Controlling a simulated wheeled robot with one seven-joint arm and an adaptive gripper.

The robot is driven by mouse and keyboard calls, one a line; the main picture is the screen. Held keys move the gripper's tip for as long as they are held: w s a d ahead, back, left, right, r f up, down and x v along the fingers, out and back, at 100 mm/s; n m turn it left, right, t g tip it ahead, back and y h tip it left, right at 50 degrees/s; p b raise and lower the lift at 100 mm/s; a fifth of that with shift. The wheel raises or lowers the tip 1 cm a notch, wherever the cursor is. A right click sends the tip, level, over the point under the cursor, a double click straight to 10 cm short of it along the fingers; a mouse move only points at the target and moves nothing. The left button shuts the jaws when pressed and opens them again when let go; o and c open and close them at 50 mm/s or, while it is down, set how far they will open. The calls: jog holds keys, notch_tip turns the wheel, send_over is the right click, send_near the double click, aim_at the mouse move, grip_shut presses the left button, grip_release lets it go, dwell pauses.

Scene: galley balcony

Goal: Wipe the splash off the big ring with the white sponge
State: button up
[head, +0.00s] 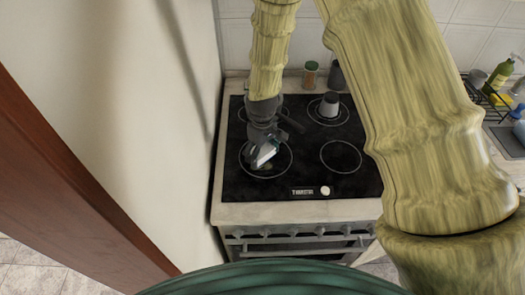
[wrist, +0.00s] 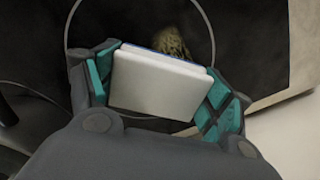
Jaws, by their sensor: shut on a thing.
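My gripper (head: 262,146) is over the front-left ring of the black hob, the biggest-looking ring (head: 292,158). It is shut on the white sponge (head: 265,154), with one finger on each side in the wrist view (wrist: 160,85). A thin blue edge shows along the sponge's far side. The ring's thin outline (wrist: 66,30) also shows in the wrist view. A brownish-yellow splash (wrist: 172,42) lies inside it, just beyond the sponge, which hides part of it. I cannot tell whether the sponge touches the hob.
A grey-and-white cup-like thing (head: 329,105) stands on the back-right ring. A small pale round thing (head: 325,190) lies at the hob's front edge. A jar (head: 310,74) and dark container (head: 337,75) stand behind. A wall is close on the left. The front-right ring (head: 341,175) is clear.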

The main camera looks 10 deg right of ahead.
jog(key=shift+s+r, duration=0.1)
jog(key=shift+s, duration=0.1)
jog(key=shift+w+f, duration=0.1)
jog(key=shift+f, duration=0.4)
jog(key=shift+f+b, duration=0.45)
jog(key=shift+f, duration=0.05)
